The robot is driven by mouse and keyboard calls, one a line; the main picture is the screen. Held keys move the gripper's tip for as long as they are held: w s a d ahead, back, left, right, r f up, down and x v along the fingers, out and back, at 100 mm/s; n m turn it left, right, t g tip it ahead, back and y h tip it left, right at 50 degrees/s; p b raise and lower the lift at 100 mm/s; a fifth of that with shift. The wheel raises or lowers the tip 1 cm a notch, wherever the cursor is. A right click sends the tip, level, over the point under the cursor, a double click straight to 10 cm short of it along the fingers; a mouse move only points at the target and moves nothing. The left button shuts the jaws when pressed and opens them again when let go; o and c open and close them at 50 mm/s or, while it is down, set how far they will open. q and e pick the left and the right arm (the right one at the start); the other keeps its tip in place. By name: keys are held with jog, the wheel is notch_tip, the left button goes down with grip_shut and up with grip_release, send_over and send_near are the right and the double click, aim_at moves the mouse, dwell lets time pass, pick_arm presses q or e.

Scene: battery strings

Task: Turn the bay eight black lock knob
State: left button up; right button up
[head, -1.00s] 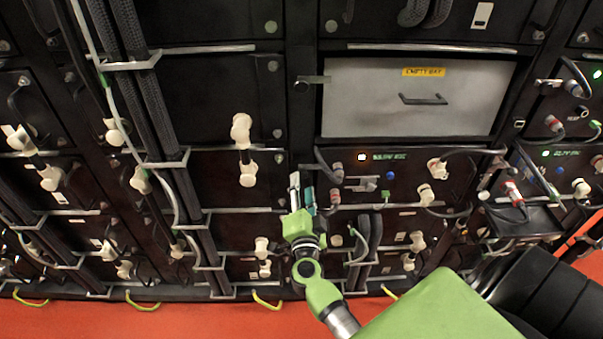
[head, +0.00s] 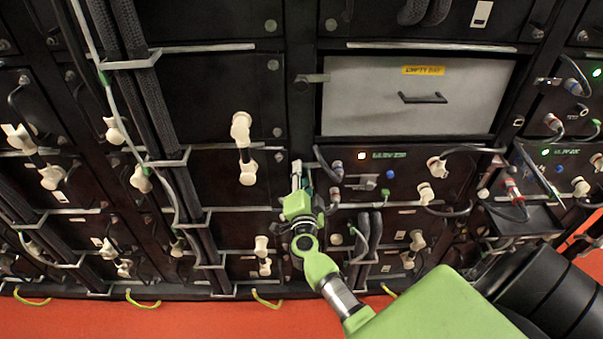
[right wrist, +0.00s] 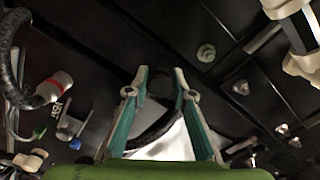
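My right gripper (head: 297,172) reaches up to the rack front, at the left edge of the lit bay panel (head: 405,172) below the grey empty-bay panel. In the right wrist view its two teal-padded fingers (right wrist: 161,80) lean in at the tips. They close on both sides of a dark, round knob (right wrist: 160,88), which appears to be the black lock knob. It fills the gap and is hard to make out against the black panel. In the head view the knob is hidden behind the fingers. My left gripper is not in view.
A white and red connector (right wrist: 57,85) with a thick cable sits left of the fingers in the wrist view. A cream connector handle (head: 242,130) is left of my gripper. A small shelf (head: 520,218) juts out at right. The grey empty-bay panel (head: 350,100) is above.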

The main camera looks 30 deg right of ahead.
jog(key=shift+r+n+p, duration=0.25)
jog(key=shift+n+p, duration=0.35)
jog(key=shift+p, duration=0.4)
jog(key=n+p, duration=0.4)
jog(key=shift+p, duration=0.4)
jog(key=n+p, duration=0.2)
jog(key=n, duration=0.1)
jog(key=shift+n+p, duration=0.4)
jog(key=n+p, duration=0.2)
jog(key=n, duration=0.2)
jog(key=shift+n, duration=0.3)
jog(key=n+p, duration=0.1)
jog(key=n, duration=0.3)
jog(key=shift+f, duration=0.1)
jog(key=shift+n, duration=0.3)
jog(key=o, duration=1.1)
jog(key=shift+w, duration=0.1)
jog(key=shift+o, duration=0.2)
jog(key=shift+f, duration=0.1)
